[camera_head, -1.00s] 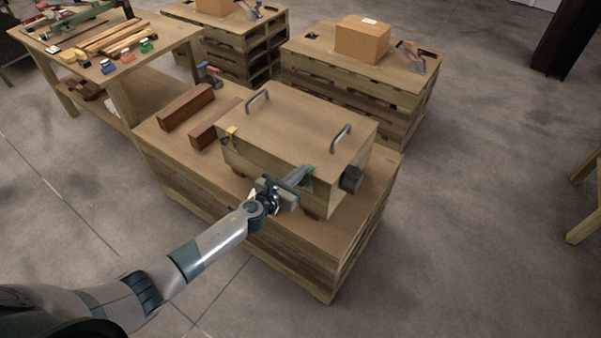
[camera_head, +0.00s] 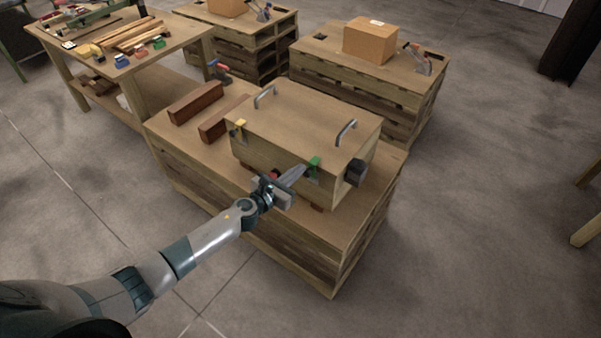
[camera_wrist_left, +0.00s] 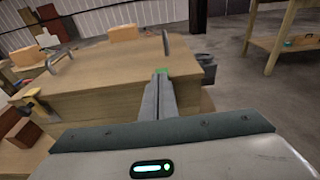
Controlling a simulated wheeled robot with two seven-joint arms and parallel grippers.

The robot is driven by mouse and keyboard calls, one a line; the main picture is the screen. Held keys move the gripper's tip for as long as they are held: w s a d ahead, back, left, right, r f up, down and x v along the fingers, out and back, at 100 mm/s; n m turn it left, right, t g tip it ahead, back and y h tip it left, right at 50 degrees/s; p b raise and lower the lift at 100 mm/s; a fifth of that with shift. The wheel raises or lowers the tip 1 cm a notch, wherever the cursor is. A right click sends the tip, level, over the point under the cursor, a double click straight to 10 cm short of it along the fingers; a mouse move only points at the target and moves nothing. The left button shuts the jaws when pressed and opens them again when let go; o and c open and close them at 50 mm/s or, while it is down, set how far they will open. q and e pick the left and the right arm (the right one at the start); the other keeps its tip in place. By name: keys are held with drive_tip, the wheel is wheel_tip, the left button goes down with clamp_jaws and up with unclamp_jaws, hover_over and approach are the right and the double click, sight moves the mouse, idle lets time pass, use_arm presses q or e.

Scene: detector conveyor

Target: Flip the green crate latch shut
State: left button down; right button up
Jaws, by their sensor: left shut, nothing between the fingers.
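A wooden crate (camera_head: 300,124) with two grey handles on its lid stands on a pallet stack. The green latch (camera_head: 314,163) is at the top edge of its front side, towards the right; its green tip (camera_wrist_left: 162,71) shows in the left wrist view, just beyond my fingers. My left gripper (camera_head: 302,171) is shut and empty, with its fingertips at or very near the green latch. I cannot tell whether they touch. The fingers hide the lower part of the latch in the left wrist view. My right gripper is not in view.
A yellow latch (camera_head: 239,127) is on the crate's front left, and a dark block (camera_head: 355,172) is at its right end. Two brown wooden blocks (camera_head: 196,103) lie left of the crate. A workbench (camera_head: 128,65) and other pallet stacks stand behind.

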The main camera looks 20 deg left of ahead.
use_arm(q)
drive_tip(key=s+a+r+p, duration=0.2)
drive_tip(key=s+r, duration=0.4)
drive_tip(key=shift+a+r, duration=0.2)
drive_tip(key=shift+a, duration=0.05)
idle(0.6)
drive_tip(key=shift+f, duration=0.1)
